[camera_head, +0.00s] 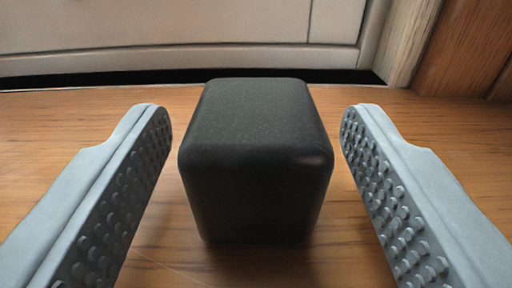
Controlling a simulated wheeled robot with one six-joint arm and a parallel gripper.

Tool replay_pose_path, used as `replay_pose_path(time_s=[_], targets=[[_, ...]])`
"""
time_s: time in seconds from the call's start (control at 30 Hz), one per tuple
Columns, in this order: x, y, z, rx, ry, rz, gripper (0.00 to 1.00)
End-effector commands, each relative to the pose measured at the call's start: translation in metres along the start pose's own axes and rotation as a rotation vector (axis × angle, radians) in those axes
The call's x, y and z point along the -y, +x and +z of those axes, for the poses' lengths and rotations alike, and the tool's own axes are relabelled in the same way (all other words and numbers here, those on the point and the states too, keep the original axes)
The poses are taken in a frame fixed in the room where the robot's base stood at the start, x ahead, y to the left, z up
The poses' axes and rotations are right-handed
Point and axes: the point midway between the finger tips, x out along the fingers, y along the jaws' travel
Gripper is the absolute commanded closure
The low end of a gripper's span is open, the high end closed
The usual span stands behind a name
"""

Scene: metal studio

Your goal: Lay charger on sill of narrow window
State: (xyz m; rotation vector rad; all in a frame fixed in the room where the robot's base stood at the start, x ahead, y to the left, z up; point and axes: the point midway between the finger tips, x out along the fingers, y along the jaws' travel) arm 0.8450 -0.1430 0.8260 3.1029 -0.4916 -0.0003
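A black block with rounded edges (255,165), which looks like the charger, rests on a brown wooden surface (170,262). My gripper (256,125) is open, with one grey studded finger on each side of the block. A gap shows between each finger and the block, so neither finger touches it. The block's far side and underside are hidden. I cannot make out a narrow window or its sill in this view.
A pale panelled front (180,25) stands behind the wooden surface, with a dark gap along its foot. A brown wooden post or panel (465,45) stands at the right back. The wood around the block is clear.

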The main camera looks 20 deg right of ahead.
Motion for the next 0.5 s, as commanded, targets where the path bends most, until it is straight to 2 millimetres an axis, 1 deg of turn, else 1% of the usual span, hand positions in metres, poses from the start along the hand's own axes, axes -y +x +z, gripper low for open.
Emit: replay_pose_path(time_s=[0.3,0.37,0.5], targets=[[0.000,-0.003,0.000,0.000,0.000,0.000,0.41],[0.000,-0.007,0.000,0.000,0.000,0.000,0.41],[0.000,-0.026,-0.001,0.000,0.000,-0.001,0.41]])
